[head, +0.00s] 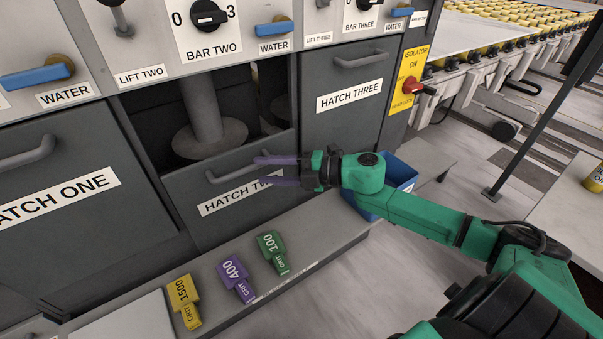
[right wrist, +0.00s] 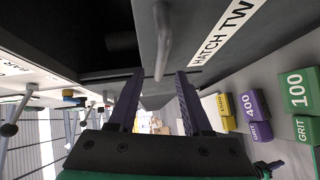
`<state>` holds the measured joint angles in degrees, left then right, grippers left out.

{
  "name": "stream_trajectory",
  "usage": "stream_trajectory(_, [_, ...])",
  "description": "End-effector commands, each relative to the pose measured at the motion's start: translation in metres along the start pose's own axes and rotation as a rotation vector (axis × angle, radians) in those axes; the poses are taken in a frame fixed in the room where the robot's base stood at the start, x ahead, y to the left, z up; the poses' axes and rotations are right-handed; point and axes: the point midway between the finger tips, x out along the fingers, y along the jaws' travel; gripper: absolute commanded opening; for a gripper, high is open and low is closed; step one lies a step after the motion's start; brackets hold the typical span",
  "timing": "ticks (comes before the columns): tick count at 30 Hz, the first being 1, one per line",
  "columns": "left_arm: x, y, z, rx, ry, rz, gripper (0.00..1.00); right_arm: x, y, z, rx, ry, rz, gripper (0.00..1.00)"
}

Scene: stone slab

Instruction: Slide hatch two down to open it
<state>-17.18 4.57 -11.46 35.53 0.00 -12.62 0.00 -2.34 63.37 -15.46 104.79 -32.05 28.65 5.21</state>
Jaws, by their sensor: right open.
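Hatch two (head: 215,224) is a dark grey panel with a bar handle (head: 228,172) and a white label. Its top edge sits lower than those of the hatches beside it, and a dark opening (head: 155,125) shows above it. My right gripper (head: 260,170) is open at the right end of the handle, its purple fingers covering part of the label. In the right wrist view, the handle (right wrist: 163,40) reaches down between the two spread fingertips (right wrist: 159,75). I cannot tell whether the fingers touch it. My left gripper is not in view.
Inside the opening is a grey shaft with a round disc (head: 210,138). Hatch one (head: 75,225) and hatch three (head: 340,120) flank it. Yellow, purple (head: 236,278) and green grit blocks lie on the ledge below. A blue bin (head: 398,170) stands behind my right wrist.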

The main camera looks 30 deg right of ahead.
Motion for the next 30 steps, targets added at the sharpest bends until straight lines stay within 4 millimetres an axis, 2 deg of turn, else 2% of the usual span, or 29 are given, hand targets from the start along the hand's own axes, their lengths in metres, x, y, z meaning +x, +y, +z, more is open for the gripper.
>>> stream_trajectory(5, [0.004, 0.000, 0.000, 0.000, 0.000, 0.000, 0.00, -0.027, -0.004, -0.001, 0.004, 0.001, -0.005, 0.49])
stream_trajectory(15, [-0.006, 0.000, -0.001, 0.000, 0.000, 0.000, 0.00, -0.080, 0.000, 0.000, 0.004, 0.000, 0.002, 0.49])
stream_trajectory(19, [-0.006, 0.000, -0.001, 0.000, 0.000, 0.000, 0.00, -0.086, 0.000, 0.000, 0.002, 0.001, 0.001, 0.49])
stream_trajectory(30, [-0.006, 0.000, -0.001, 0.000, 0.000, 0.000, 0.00, -0.086, 0.000, 0.000, 0.001, 0.000, 0.001, 0.49])
